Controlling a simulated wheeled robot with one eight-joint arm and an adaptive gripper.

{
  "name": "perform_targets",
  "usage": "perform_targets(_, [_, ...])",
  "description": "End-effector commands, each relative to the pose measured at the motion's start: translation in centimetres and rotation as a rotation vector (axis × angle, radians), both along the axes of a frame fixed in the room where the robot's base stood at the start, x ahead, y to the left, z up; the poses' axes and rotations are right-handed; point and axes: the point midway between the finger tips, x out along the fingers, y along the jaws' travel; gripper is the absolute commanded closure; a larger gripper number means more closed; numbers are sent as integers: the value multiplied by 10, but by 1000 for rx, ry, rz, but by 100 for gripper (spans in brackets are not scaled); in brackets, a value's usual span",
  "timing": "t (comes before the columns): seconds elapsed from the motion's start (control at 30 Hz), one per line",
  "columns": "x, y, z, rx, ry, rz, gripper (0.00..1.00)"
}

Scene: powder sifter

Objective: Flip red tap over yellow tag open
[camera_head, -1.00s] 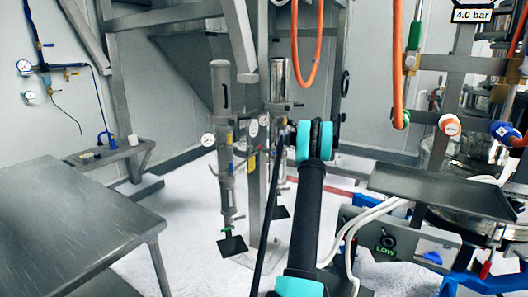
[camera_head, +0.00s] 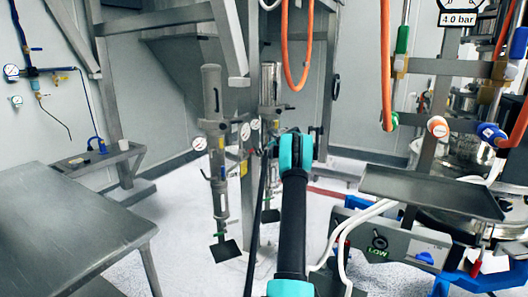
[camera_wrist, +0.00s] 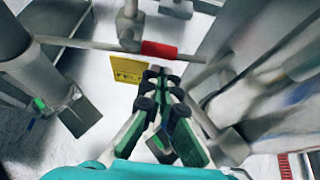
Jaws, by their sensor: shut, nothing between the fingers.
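The red tap (camera_wrist: 158,50) shows in the wrist view as a short red handle on a thin grey horizontal pipe. The yellow tag (camera_wrist: 128,68) hangs just below it to the left, with dark lettering too blurred to read. My gripper (camera_wrist: 158,75) is shut and empty. In the picture its fingertips lie just below the tap and right of the tag; contact cannot be told. In the head view my arm reaches toward the grey columns, and its own links hide the gripper. I cannot pick out the tap there.
A steel table (camera_head: 70,215) stands at the left. Grey upright columns (camera_head: 213,150) with gauges stand beside my arm. A dark tray (camera_head: 430,190), a panel marked LOW (camera_head: 378,242) and white hoses crowd the right. Pale floor is open between table and columns.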

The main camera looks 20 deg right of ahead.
Motion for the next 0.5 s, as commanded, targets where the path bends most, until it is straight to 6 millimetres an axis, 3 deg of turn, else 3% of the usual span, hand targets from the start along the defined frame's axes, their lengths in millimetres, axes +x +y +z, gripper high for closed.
perform_targets(0.2, [12, 9, -9, 0, 0, 1, 100])
perform_targets(0.5, [13, 10, -10, 0, 0, 0, 100])
